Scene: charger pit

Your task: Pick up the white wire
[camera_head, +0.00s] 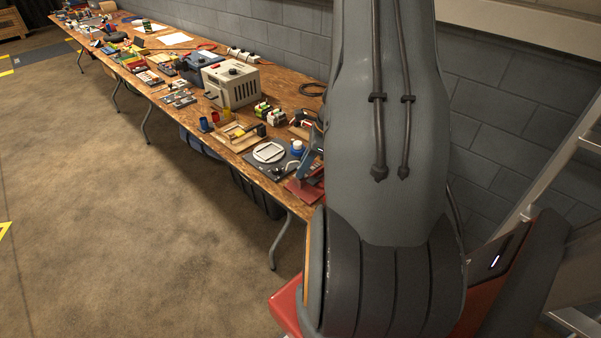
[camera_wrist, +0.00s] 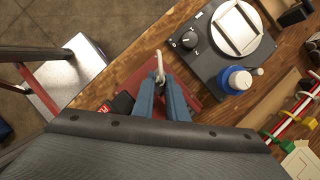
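A short white piece (camera_wrist: 160,66), which looks like the white wire, shows in the wrist view at the tips of my gripper (camera_wrist: 165,83). It rises over a dark red pad near the table edge. My gripper has two blue fingers close together, and I cannot tell whether they are pressed on the white piece. In the head view my arm hides most of this spot. Only part of the blue gripper (camera_head: 311,167) shows beside the arm, over the red pad (camera_head: 303,191).
Wooden holders and a beige box (camera_head: 232,82) stand farther along the crowded table. A grey block wall runs behind; the floor at left is clear.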

